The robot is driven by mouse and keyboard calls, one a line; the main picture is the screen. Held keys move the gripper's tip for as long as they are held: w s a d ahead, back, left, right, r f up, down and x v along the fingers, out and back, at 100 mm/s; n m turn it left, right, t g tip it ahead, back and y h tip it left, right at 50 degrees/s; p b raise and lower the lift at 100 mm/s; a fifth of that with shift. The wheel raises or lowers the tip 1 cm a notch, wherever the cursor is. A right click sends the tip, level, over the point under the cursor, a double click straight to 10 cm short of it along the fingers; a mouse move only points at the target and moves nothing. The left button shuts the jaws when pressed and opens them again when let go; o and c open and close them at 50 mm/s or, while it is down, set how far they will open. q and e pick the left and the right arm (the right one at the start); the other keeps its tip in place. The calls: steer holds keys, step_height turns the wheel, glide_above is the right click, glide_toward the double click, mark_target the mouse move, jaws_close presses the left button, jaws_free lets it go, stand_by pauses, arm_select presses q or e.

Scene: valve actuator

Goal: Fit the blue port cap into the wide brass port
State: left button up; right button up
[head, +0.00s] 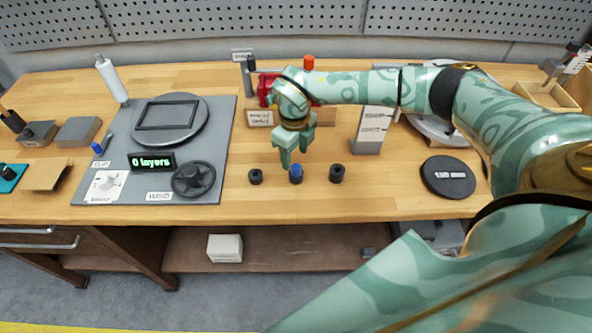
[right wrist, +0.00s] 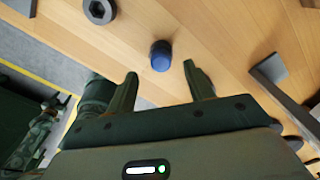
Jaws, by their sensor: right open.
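In the right wrist view, the cap (right wrist: 161,56) lies a little beyond the gap between my right fingertips (right wrist: 160,74), not touching either one. I cannot make out a wide brass port in either view; a red fitting (head: 266,90) behind my right gripper is partly hidden by it. My left gripper is out of view.
A grey mat (head: 215,150) with a round plate (head: 197,136) and a black handwheel (head: 193,179) lies left. A black disc (head: 448,177) lies right. Bench space in front of the cap is clear.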

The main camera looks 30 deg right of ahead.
mark_target(296, 167)
steer(key=f, duration=0.5)
steer(key=shift+s+d+f, duration=0.1)
steer(key=shift+s, duration=0.1)
steer(key=c, duration=1)
steer(key=shift+c, duration=0.2)
steer(key=shift+r, duration=0.2)
